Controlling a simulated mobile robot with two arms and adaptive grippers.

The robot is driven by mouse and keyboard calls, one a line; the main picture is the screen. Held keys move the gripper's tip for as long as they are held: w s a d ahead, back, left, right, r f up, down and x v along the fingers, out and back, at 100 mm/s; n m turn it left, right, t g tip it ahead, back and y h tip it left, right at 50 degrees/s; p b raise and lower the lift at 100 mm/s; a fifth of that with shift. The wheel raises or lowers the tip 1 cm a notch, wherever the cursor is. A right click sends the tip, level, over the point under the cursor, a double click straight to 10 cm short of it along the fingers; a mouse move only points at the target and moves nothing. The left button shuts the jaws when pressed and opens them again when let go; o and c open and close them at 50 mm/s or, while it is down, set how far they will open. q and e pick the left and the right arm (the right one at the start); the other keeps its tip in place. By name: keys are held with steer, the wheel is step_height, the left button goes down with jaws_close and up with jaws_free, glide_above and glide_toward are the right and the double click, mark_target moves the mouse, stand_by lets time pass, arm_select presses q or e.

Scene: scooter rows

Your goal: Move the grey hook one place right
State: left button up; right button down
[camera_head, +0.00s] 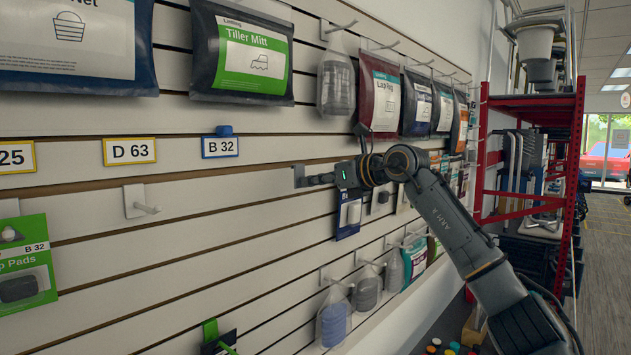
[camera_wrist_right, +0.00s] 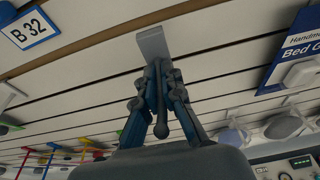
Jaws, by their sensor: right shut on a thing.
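The grey hook (camera_head: 299,177) is a flat plate with a rod, in front of the slatted wall (camera_head: 255,215). It also shows in the wrist view (camera_wrist_right: 152,44), with its rod running back between the fingers. My right gripper (camera_head: 320,179) is shut on the hook's rod, its fingers (camera_wrist_right: 160,80) on either side of it. The plate is close to the wall, to the lower right of the blue-framed B 32 tag (camera_head: 220,147). I cannot tell whether it touches the wall or sits in a groove. My left gripper is not in view.
A pale empty hook (camera_head: 140,201) is on the wall under the yellow-framed D 63 tag (camera_head: 129,151). A blue pack (camera_head: 348,214) hangs just right of and below my gripper. Bags hang above, including Tiller Mitt (camera_head: 243,53). A red rack (camera_head: 530,105) stands right.

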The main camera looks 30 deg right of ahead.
mark_target(297, 183)
steer(key=shift+w+a, duration=0.1)
steer(key=shift+w, duration=0.15)
steer(key=shift+w+a, duration=0.15)
steer(key=shift+w, duration=0.15)
steer(key=shift+r+p+x, duration=0.2)
steer(key=shift+x, duration=0.75)
steer(key=shift+r+p+x, duration=0.2)
steer(key=shift+r+x, duration=0.05)
steer(key=shift+x, duration=0.7)
stand_by(2.9)
steer(key=shift+w+f, duration=0.1)
steer(key=shift+f, duration=0.4)
stand_by(1.2)
steer(key=c, duration=1.4)
jaws_free()
steer(key=shift+w, duration=0.1)
steer(key=shift+w+a+f, duration=0.1)
steer(key=shift+w, duration=0.05)
